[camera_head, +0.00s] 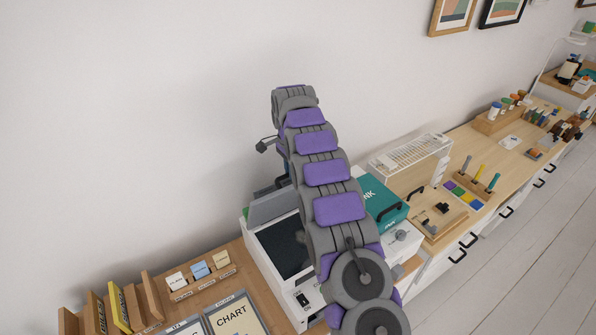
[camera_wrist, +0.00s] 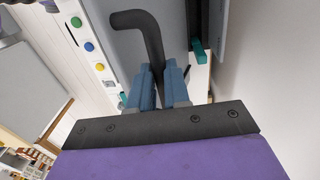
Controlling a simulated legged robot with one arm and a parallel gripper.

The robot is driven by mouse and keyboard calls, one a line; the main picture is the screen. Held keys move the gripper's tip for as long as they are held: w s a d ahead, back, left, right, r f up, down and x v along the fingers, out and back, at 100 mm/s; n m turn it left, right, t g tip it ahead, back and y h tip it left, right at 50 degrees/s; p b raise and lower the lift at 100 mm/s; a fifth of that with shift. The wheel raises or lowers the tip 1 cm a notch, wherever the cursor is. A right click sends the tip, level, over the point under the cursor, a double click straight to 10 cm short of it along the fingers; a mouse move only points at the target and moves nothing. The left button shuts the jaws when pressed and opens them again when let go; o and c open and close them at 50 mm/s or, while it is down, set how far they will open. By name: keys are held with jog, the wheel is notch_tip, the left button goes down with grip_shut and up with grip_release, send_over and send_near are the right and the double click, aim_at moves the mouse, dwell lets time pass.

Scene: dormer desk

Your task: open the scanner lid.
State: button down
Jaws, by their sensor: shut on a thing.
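The scanner (camera_head: 281,247) is a white box on the wooden desk, with its dark glass bed uncovered in the head view. A grey panel, which looks like its lid (camera_head: 272,206), stands raised along the back edge of the glass, partly hidden by my arm. In the wrist view, a black bent handle (camera_wrist: 149,35) stands out from the grey lid (camera_wrist: 112,40). My gripper (camera_wrist: 172,82) has its blue fingers closed around the lower part of this handle. My arm hides most of the gripper in the head view.
A teal box (camera_head: 381,204) stands close to the right of the scanner, with a clear rack (camera_head: 412,154) behind it. Small cards (camera_head: 200,270) and a chart frame (camera_head: 236,315) are at the left. The wall (camera_head: 130,130) is close behind the scanner.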

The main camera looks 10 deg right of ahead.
jog(key=shift+w+a+f+p, duration=0.2)
jog(key=shift+w+f+p, duration=0.1)
jog(key=shift+w, duration=0.15)
jog(key=c, duration=1.4)
grip_release()
jog(key=shift+w, duration=0.15)
jog(key=shift+o, duration=0.6)
jog(key=shift+w+f, duration=0.15)
jog(key=shift+w, duration=0.15)
jog(key=shift+o, duration=0.8)
jog(key=shift+s+r, duration=0.2)
jog(key=shift+r, duration=0.15)
jog(key=shift+w, duration=0.1)
